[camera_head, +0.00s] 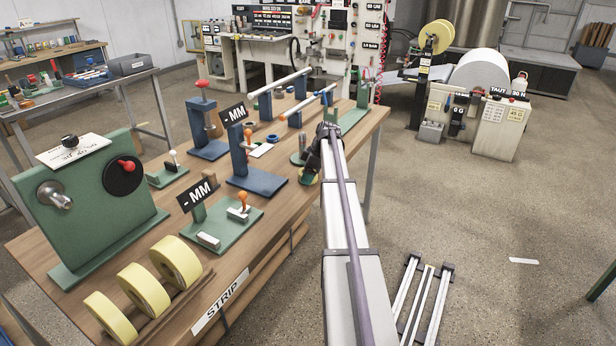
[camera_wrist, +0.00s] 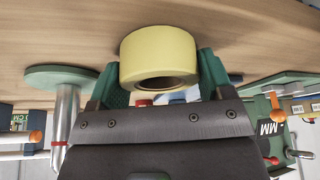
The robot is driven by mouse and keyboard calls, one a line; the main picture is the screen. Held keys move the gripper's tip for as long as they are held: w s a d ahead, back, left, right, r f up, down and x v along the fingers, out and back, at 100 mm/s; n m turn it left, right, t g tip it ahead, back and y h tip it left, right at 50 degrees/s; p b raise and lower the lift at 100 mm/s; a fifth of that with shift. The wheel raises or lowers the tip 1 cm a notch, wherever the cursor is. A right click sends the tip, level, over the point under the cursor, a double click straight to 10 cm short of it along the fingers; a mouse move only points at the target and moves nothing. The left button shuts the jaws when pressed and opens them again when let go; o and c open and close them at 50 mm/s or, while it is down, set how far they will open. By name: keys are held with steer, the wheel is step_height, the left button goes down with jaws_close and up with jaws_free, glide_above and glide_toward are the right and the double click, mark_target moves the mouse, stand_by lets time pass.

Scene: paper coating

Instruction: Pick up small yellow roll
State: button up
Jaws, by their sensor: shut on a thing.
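The small yellow roll (camera_wrist: 158,55) sits between the two green fingers of my gripper (camera_wrist: 160,78) in the wrist view. The fingers touch its sides, and its dark hollow core faces the gripper. The wooden table (camera_wrist: 60,35) lies just beyond the roll; I cannot tell whether they touch. In the head view, my gripper (camera_head: 311,168) is at the table's right edge, with much of it hidden by my arm. Only a sliver of yellow shows beside it there.
A stand with a round green base and metal post (camera_wrist: 64,95) is close beside the left finger. A blue stand (camera_head: 255,178) and a green gauge plate (camera_head: 225,225) are nearby. Three larger yellow rolls (camera_head: 145,290) stand on a rack at the front corner.

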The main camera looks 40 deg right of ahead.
step_height(320, 180, up, 10)
steer(key=p, duration=1)
